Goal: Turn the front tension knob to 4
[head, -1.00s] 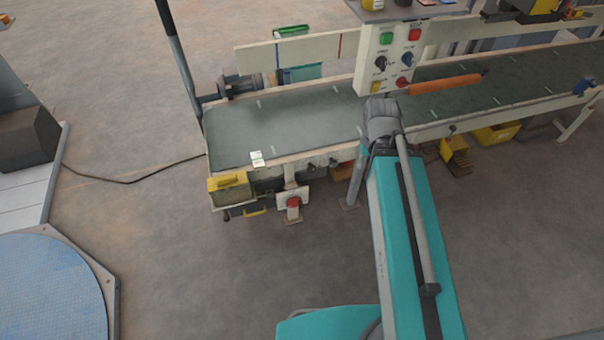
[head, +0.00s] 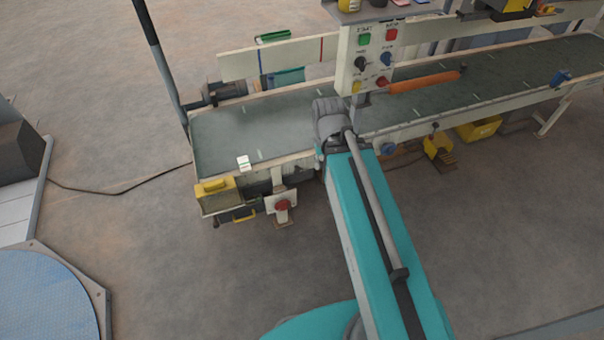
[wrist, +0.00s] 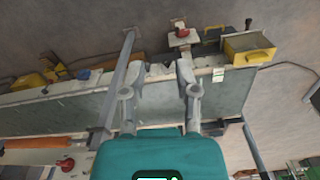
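A blue round knob (head: 388,149) shows on the near side of the conveyor, just right of my arm. It seems to show in the wrist view (wrist: 83,74) too, left of my fingers. The panel above the belt carries a black knob (head: 361,64) and a blue knob (head: 386,59). I cannot read labels or settings, nor tell for sure which knob is the front tension knob. My gripper (wrist: 160,68) is open and empty in the wrist view, its fingers apart over the belt's near edge. In the head view my own arm hides it.
The conveyor belt (head: 290,125) runs across the view with a small white card (head: 243,162) on it. A red button on a white plate (head: 283,205) and a yellow box (head: 216,193) are at its left front. An orange roller (head: 424,83) lies right of the panel. Floor in front is clear.

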